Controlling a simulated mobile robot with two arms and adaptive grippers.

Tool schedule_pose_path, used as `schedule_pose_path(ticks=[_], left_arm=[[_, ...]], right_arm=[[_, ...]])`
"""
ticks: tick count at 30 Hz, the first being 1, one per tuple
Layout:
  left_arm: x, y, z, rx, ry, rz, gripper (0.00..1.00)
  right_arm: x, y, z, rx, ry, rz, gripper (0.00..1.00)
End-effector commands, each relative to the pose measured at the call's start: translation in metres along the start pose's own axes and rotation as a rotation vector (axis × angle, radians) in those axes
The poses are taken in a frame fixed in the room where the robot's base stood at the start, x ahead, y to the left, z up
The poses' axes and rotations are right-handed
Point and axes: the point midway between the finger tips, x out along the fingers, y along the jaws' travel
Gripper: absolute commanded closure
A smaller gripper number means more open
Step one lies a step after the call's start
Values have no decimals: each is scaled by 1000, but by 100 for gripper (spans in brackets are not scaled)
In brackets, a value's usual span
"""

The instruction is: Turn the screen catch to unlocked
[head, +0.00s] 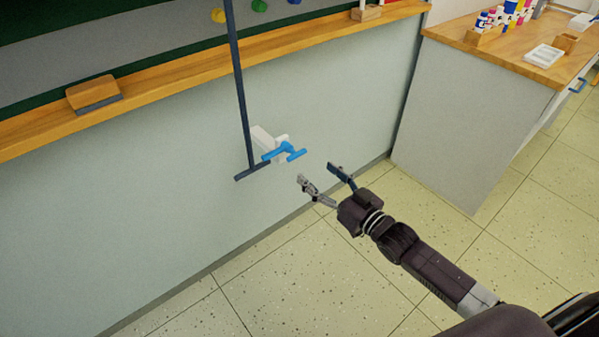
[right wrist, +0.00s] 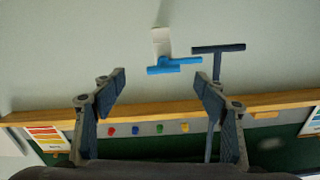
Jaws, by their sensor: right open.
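The screen catch is a bright blue T-shaped handle (head: 284,152) on a white mount (head: 263,137) fixed to the pale wall below the board ledge. In the right wrist view the blue handle (right wrist: 176,66) and its white mount (right wrist: 160,40) show just beyond the fingertips, the crossbar lying nearly level. My right gripper (head: 317,175) is open and empty, pointing at the wall, right of and slightly below the catch, with a gap between. Its two fingers (right wrist: 160,80) also show in the right wrist view. My left gripper is not in view.
A dark rod with a T-shaped end (head: 238,90) hangs just left of the catch. The wooden ledge (head: 200,68) runs above, with an eraser (head: 94,93) on it. A cabinet (head: 480,110) with bottles stands at right. The floor (head: 300,275) is clear.

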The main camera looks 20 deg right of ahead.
Motion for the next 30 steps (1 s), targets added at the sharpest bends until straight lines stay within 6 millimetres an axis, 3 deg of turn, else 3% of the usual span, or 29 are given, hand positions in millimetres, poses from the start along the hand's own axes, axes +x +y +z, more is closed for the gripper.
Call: schedule_pose_path(ticks=[5, 18, 30], left_arm=[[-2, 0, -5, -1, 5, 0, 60], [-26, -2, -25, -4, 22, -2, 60], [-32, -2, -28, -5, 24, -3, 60]], right_arm=[[11, -6, -9, 4, 25, -18, 34], [71, -6, -10, 3, 22, -16, 34], [80, -6, -10, 3, 20, -16, 34]])
